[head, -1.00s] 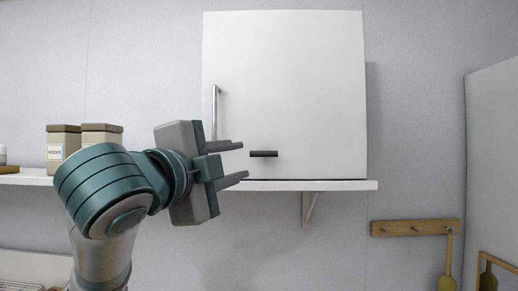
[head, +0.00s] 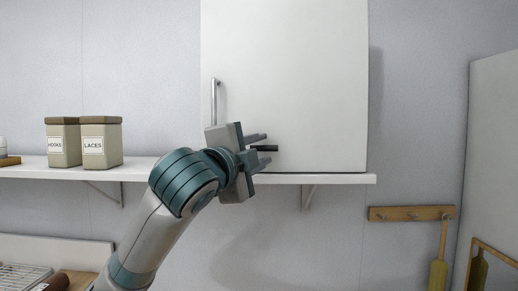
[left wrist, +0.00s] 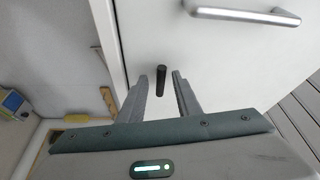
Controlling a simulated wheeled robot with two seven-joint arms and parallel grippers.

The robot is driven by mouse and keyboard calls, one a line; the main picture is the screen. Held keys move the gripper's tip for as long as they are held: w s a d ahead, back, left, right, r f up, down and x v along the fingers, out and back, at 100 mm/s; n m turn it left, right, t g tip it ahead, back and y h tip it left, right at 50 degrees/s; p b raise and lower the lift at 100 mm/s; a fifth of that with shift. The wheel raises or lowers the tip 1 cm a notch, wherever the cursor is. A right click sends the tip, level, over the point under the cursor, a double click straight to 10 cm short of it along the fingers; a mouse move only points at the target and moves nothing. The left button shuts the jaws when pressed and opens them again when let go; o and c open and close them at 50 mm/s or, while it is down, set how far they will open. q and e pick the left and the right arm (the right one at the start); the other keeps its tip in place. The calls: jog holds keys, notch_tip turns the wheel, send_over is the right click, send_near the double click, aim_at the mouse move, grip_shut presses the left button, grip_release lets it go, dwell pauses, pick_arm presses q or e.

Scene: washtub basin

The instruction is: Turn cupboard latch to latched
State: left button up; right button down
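The white cupboard (head: 290,70) stands on a wall shelf with its door closed. Its latch is a small dark bar (head: 268,148), lying horizontal low on the door in the head view. The latch (left wrist: 161,76) also shows in the left wrist view, just beyond my fingertips and in line with the gap between them. My left gripper (head: 262,149) is open at the door's lower left, its two fingers apart above and below the latch's level. In the left wrist view the gripper (left wrist: 168,72) holds nothing. My right gripper is not in view.
A metal bar handle (head: 214,102) is upright on the door's left side, close above my left gripper. The shelf (head: 330,179) runs just below the cupboard. Two labelled tins (head: 101,142) stand on the shelf to the left. A peg rail (head: 412,213) hangs at the lower right.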

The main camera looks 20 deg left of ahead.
pick_arm(q)
grip_shut()
jog(key=shift+f, duration=0.1)
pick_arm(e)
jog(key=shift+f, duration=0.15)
